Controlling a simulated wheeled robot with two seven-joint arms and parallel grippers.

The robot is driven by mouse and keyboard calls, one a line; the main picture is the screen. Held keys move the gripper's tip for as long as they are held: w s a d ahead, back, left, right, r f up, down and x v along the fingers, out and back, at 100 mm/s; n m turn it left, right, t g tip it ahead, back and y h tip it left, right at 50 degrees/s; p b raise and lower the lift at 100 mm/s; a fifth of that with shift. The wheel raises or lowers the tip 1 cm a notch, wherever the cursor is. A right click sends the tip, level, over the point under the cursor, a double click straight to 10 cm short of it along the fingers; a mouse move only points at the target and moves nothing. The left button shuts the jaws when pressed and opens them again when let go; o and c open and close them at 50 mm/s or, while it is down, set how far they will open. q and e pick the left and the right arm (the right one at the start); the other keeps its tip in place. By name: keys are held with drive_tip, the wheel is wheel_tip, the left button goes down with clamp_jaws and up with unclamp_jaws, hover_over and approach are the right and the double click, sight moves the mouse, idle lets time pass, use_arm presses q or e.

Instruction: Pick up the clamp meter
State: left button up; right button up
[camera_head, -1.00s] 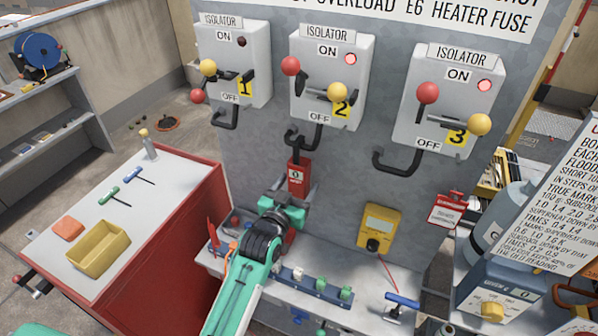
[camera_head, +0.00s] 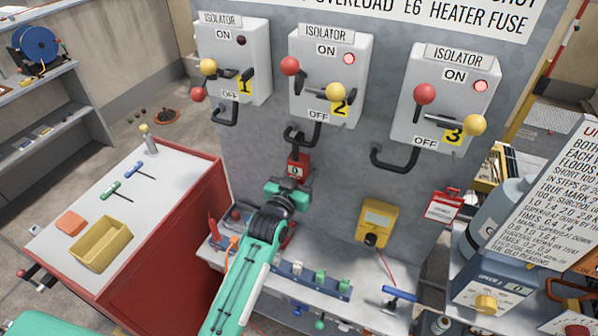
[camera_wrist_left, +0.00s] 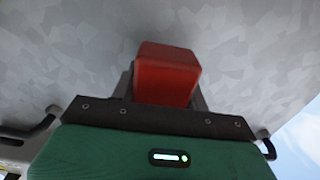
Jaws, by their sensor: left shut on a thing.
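The clamp meter (camera_head: 297,167) is a red body with a small display, upright below the black loop under the middle isolator. Its upper part shows above my left gripper (camera_head: 292,184), and the gripper hides its lower part. In the left wrist view the red meter body (camera_wrist_left: 166,75) stands between the fingers of my left gripper (camera_wrist_left: 164,95), which is shut on it. Whether the meter's jaw still hangs around the black loop (camera_head: 303,137) I cannot tell. My right gripper is not in view.
Three isolator boxes with levers fill the grey panel (camera_head: 255,150) above. A yellow meter (camera_head: 376,222) stands on the narrow shelf (camera_head: 345,300), with a blue-handled tool (camera_head: 399,293) to its right. A red cart (camera_head: 170,255) with a yellow bin (camera_head: 100,245) stands left.

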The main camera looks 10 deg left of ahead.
sight(300, 165)
use_arm(q)
drive_tip(key=shift+r, duration=0.1)
drive_tip(key=shift+r+b, duration=0.55)
drive_tip(key=shift+r, duration=0.05)
wheel_tip(300, 165, up, 2)
drive_tip(key=shift+s+b, duration=0.15)
drive_tip(key=shift+b, duration=0.45)
drive_tip(key=s+a+b, duration=0.1)
drive_tip(key=s+b, duration=0.1)
drive_tip(key=s, duration=0.6)
drive_tip(key=s+a+b, duration=0.2)
drive_tip(key=s, duration=0.7)
drive_tip(key=shift+s+a+b, duration=0.2)
drive_tip(key=shift+a+b, duration=0.05)
drive_tip(key=shift+b, duration=0.1)
